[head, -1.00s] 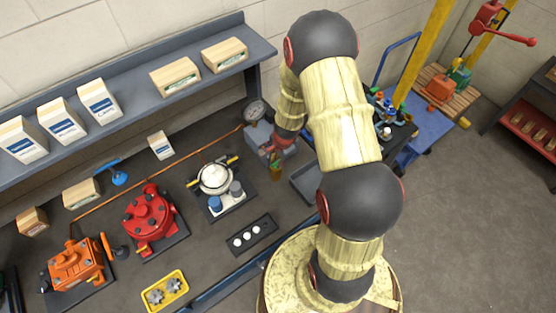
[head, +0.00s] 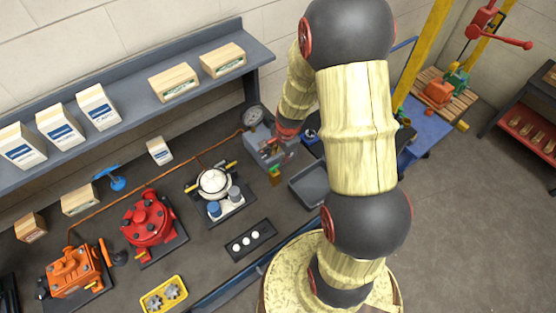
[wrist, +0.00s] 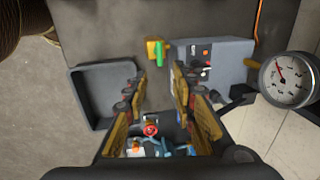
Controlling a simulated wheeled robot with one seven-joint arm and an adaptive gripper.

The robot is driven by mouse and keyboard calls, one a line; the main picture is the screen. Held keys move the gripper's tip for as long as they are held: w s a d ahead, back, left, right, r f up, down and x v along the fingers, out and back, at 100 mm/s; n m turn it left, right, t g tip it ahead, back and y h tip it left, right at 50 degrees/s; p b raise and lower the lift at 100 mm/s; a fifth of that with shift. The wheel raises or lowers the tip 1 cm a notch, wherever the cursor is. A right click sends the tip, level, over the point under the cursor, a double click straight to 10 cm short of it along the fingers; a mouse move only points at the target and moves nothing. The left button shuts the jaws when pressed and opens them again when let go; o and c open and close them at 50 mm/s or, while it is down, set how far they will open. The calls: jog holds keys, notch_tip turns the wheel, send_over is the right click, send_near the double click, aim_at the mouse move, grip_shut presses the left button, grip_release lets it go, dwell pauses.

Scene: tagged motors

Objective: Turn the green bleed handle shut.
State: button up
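The green bleed handle (head: 275,178) sits beside a small yellow fitting (wrist: 153,48), at the front of a grey box (head: 266,146) on the bench. In the wrist view the green handle (wrist: 159,55) lies up-down in the picture, left of the grey box (wrist: 218,65). My gripper (wrist: 160,80) is open, with its two fingers apart and nothing held between the tips. The handle shows beyond the tips, apart from them. In the head view my arm hides most of the gripper.
A dial gauge (wrist: 286,80) stands beside the box. An empty grey bin (head: 312,184) lies right of the handle. A white-topped unit (head: 214,183) and a red motor (head: 148,220) stand to the left. Small red and blue parts (wrist: 152,135) show behind my fingers.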

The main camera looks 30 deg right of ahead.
jog(key=shift+s+r, duration=0.25)
jog(key=shift+r, duration=0.95)
jog(key=s+a+r+n+t+b, duration=0.1)
jog(key=s+a+r+n+b, duration=0.2)
jog(key=s+a+n+b, duration=0.4)
jog(key=s+a+r+n+t+b, duration=0.2)
jog(key=s+a+n+b, duration=0.6)
jog(key=b, duration=1)
jog(key=shift+s+a+r+n, duration=0.35)
jog(key=shift+s+n, duration=0.4)
jog(key=shift+n, duration=0.65)
